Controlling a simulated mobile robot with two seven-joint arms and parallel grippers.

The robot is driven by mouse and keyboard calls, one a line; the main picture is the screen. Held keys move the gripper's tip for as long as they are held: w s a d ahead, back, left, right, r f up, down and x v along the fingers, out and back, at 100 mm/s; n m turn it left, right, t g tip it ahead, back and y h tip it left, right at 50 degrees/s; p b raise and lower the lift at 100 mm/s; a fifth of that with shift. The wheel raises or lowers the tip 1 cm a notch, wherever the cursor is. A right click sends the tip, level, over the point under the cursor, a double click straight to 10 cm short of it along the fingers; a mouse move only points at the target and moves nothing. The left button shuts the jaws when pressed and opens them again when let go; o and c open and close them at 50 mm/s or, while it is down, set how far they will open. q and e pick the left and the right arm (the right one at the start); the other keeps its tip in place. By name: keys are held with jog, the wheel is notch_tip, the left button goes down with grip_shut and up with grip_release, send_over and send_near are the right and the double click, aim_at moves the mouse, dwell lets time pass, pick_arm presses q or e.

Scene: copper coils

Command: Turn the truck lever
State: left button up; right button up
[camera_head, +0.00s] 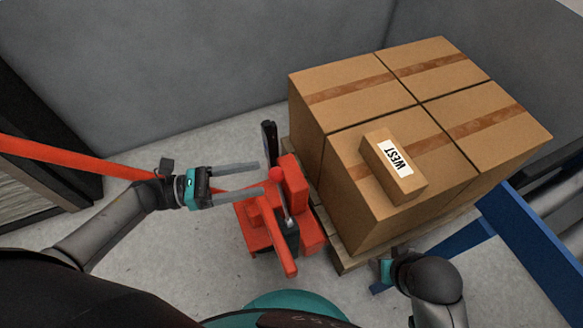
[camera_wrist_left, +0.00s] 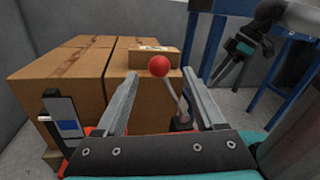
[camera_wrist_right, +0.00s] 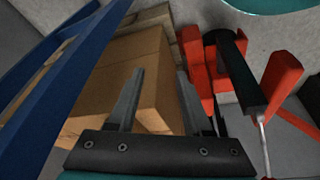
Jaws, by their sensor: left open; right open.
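The truck lever is a thin metal rod with a red ball knob (camera_head: 276,174), standing on the red pallet truck (camera_head: 260,232). My left gripper (camera_head: 260,178) is open, its two fingers pointing at the knob from the left. In the left wrist view the knob (camera_wrist_left: 158,66) shows between the two finger tips, with a gap on either side; I cannot tell whether it is within their reach. My right gripper (camera_wrist_right: 160,74) is open with nothing between its fingers. In the head view its fingers are hidden and its arm is at the lower right.
Large cardboard boxes (camera_head: 352,210) stand on a wooden pallet (camera_head: 345,262) right of the truck, with a small box labelled WEST (camera_head: 378,160) on top. A blue frame (camera_head: 535,235) stands at the right. A red bar (camera_head: 75,155) crosses the left side. Grey walls close the back.

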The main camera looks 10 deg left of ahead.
aim_at(278, 174)
pick_arm(q)
jog(key=x, duration=0.7)
jog(key=shift+w+d+b, duration=0.2)
jog(key=shift+d+b, duration=0.1)
jog(key=shift+d, duration=0.1)
jog(key=shift+w+d, duration=0.15)
jog(key=shift+d, duration=0.35)
pick_arm(e)
jog(key=shift+w+r, duration=0.25)
jog(key=shift+r, duration=0.65)
pick_arm(q)
jog(key=shift+c, duration=1.4)
grip_shut()
pick_arm(e)
jog(key=shift+s+f, duration=0.1)
jog(key=shift+f, duration=0.05)
